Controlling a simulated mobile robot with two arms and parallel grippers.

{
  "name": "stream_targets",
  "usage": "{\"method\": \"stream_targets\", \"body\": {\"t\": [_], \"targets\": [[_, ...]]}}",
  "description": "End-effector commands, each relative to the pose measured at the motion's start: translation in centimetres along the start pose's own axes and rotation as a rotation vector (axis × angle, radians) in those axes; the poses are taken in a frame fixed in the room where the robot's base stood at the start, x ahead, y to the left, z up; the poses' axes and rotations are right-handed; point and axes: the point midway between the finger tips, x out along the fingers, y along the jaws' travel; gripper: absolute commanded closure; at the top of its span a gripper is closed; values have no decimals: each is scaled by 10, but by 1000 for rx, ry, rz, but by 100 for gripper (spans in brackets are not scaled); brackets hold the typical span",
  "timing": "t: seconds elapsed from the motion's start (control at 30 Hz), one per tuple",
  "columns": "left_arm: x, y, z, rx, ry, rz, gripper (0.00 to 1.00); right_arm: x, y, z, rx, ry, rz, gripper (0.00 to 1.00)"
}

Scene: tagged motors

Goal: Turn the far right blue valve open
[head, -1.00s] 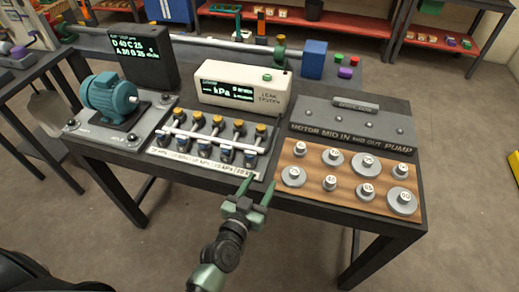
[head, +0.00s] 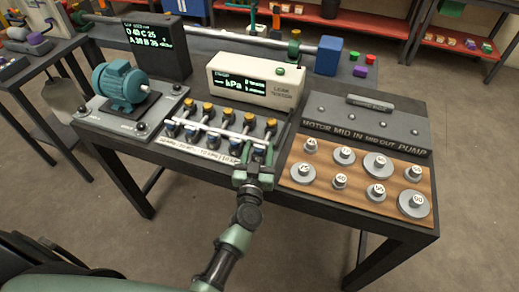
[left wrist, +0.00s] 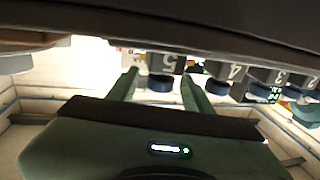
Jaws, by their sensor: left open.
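The valve manifold (head: 213,132) is a white pipe rack with several yellow-capped stems at the back and blue valves along its front. The far right blue valve (head: 258,155) is partly hidden by my left gripper (head: 256,157). My left gripper is open, its two green fingers pointing at the right end of the manifold. In the left wrist view, a blue valve (left wrist: 160,84) under a block marked 5 appears between the open fingertips (left wrist: 160,76). I cannot tell whether they touch it. My right gripper is not in view.
A teal motor (head: 120,84) stands left of the manifold. A white leak tester (head: 252,80) with a kPa display is behind it. A wooden board (head: 325,184) with several round weights lies to the right. A grey panel (head: 365,122) is behind the board.

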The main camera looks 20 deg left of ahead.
Motion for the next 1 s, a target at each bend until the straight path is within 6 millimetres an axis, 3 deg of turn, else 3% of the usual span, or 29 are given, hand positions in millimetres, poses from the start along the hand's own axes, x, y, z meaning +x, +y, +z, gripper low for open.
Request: {"method": "stream_targets", "body": {"t": [0.3,0.5,1.0], "targets": [[4,0,0,1,0,0,50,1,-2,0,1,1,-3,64],[4,0,0,1,0,0,100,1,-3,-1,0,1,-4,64],[4,-1,0,7,2,132,100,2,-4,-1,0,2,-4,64]]}}
